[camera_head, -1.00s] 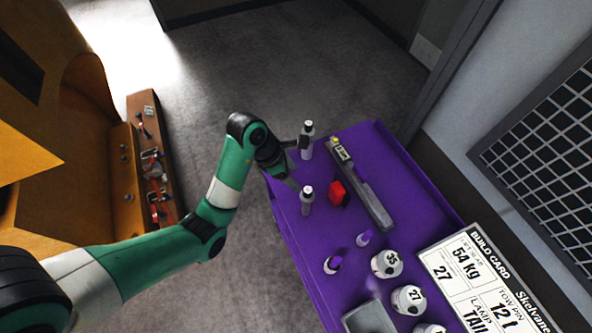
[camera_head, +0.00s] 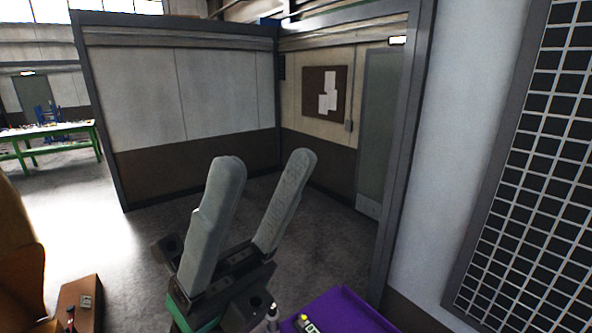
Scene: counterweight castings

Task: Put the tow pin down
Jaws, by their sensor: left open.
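My left gripper (camera_head: 265,172) stands large in the middle of the head view, with two grey fingers pointing up. The fingers are well apart and nothing is between them. Below and behind it, the purple cart top (camera_head: 345,308) shows only by its far corner. A grey pin (camera_head: 272,317) shows in part near that corner, at the bottom edge of the picture; I cannot tell whether it is the tow pin. My right gripper is not in view.
A grey and yellow tool (camera_head: 306,324) shows in part on the cart. A brown box (camera_head: 80,300) with small parts is at lower left. A black grid panel (camera_head: 530,160) is at right. Open floor lies behind the gripper.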

